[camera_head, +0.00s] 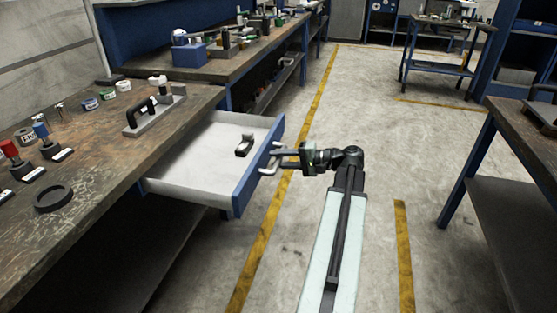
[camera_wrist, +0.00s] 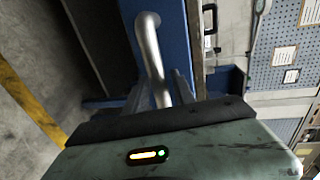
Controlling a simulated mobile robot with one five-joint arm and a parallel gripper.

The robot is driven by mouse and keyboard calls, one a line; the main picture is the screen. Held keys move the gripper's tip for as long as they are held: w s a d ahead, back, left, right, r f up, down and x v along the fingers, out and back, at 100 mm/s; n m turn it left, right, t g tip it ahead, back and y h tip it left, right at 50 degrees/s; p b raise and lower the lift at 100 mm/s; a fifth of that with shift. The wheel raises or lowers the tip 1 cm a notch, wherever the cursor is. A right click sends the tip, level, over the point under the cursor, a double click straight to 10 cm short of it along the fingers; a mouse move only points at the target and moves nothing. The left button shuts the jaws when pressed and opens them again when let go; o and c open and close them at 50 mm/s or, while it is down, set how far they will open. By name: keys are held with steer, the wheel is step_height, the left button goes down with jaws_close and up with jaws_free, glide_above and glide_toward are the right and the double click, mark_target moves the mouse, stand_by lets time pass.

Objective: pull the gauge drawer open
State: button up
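The gauge drawer (camera_head: 181,183) is pulled out from under the left workbench, with a pale inside and a blue front (camera_head: 257,170). A small dark object (camera_head: 244,145) lies in it. A bent metal handle (camera_head: 268,170) sticks out from the front; it also shows in the wrist view (camera_wrist: 151,50). My gripper (camera_head: 277,158) is at the handle, in front of the drawer. In the wrist view its fingers (camera_wrist: 159,92) lie on both sides of the handle bar and look closed on it; the exact contact is partly hidden.
The left workbench (camera_head: 100,200) holds a black-armed device (camera_head: 154,112) on a grey base, several small tools and a dark ring (camera_head: 53,197). Another bench (camera_head: 548,170) stands at the right. The concrete floor between them is clear, with yellow lines.

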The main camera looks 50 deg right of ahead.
steer(key=shift+o, duration=0.2)
steer(key=p+v, duration=0.1)
steer(key=v, duration=0.6)
steer(key=shift+s+d, duration=0.15)
steer(key=shift+s, duration=0.2)
steer(key=shift+r+p, duration=0.1)
steer(key=shift+p, duration=0.2)
